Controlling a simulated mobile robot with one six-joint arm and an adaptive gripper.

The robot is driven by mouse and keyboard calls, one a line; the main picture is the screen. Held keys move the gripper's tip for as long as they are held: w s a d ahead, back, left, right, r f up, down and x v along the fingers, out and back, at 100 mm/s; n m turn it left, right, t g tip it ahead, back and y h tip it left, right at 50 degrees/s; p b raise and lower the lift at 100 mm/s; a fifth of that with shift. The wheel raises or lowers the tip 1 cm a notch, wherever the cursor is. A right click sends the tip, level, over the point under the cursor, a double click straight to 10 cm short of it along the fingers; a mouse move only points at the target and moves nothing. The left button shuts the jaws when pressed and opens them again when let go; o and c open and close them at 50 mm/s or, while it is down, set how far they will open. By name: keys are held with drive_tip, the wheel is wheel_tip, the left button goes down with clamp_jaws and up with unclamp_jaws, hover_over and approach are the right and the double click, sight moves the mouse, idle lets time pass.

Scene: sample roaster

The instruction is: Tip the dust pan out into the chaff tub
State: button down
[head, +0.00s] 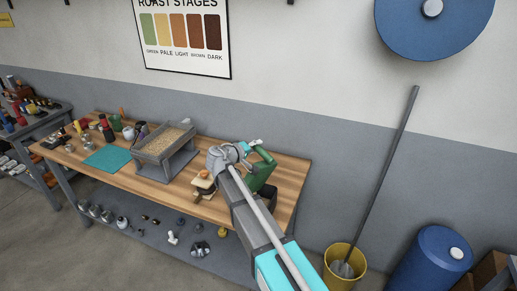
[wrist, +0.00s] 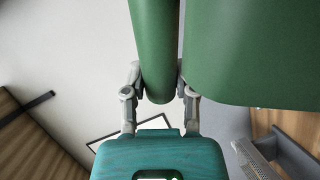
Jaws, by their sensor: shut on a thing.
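The green dust pan (head: 263,174) is up at the right end of the wooden bench, in my gripper (head: 256,148). In the wrist view my gripper (wrist: 160,78) is shut on its rounded green handle (wrist: 155,45), with a finger on each side. The pan's broad green body (wrist: 250,50) fills the upper right there. I cannot see what is in the pan. A dark container (head: 268,193), perhaps the chaff tub, stands on the bench just below the pan, partly hidden by my arm. Its inside is not visible.
A grey sieve tray of pale grains (head: 165,142) stands on a stand mid-bench. A small brush-like block (head: 203,184) lies left of my arm. A yellow bucket (head: 342,270) with a mop and a blue drum (head: 432,260) stand on the floor at right.

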drive_tip(key=w+a+f+n+g+h+b, duration=0.2)
drive_tip(key=w+a+f+n+b, duration=0.4)
drive_tip(key=w+a+b, duration=0.1)
drive_tip(key=shift+w+a+f+n, duration=0.2)
drive_tip(key=shift+w+a+n, duration=0.2)
drive_tip(key=shift+w+a, duration=0.45)
idle(1.4)
drive_tip(key=shift+a, duration=0.1)
drive_tip(key=shift+r, duration=0.1)
idle(1.3)
drive_tip(key=shift+r+p, duration=1.4)
drive_tip(key=shift+p, duration=0.2)
